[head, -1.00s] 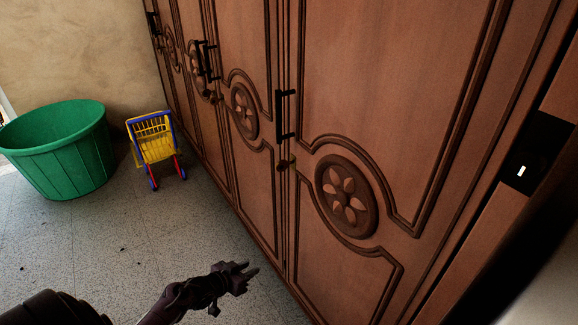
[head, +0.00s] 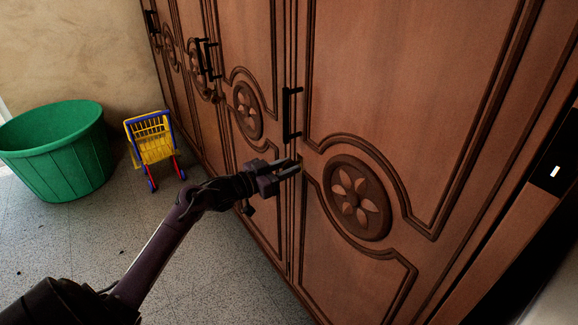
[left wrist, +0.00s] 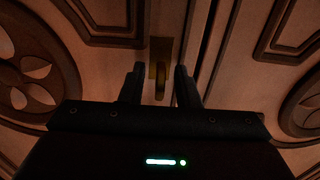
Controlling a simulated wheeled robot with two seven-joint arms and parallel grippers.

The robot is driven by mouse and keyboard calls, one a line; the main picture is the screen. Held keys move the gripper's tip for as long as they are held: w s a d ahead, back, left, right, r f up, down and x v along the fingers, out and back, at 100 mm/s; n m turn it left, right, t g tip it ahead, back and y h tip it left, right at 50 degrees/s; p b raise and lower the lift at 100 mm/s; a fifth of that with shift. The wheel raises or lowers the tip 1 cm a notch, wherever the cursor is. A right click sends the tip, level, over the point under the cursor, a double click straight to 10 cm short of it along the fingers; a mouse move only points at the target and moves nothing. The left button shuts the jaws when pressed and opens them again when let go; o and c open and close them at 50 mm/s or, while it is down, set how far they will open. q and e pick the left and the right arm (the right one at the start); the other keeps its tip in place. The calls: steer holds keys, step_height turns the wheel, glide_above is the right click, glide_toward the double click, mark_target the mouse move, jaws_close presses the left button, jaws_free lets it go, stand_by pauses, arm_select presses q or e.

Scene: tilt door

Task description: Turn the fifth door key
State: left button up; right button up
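The wardrobe door (head: 400,110) is brown wood with carved flower medallions and a black handle (head: 289,113) beside the seam. My left gripper (head: 289,168) is at this seam, just below the handle, where its fingers hide the key in the head view. In the left wrist view a brass key (left wrist: 160,88) stands out from a brass lock plate (left wrist: 161,52). The two fingers of my left gripper (left wrist: 159,82) are apart, one on each side of the key, with gaps visible. My right gripper is in neither view.
A green tub (head: 58,155) and a yellow toy shopping cart (head: 152,142) stand on the speckled floor (head: 220,270) at the left. More doors with black handles (head: 207,60) run back toward the wall. Floor in front of the doors is clear.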

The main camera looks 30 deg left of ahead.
arm_select(q)
steer(key=shift+w+d, duration=0.15)
steer(key=shift+w, duration=0.2)
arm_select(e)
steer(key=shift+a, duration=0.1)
arm_select(q)
jaws_close()
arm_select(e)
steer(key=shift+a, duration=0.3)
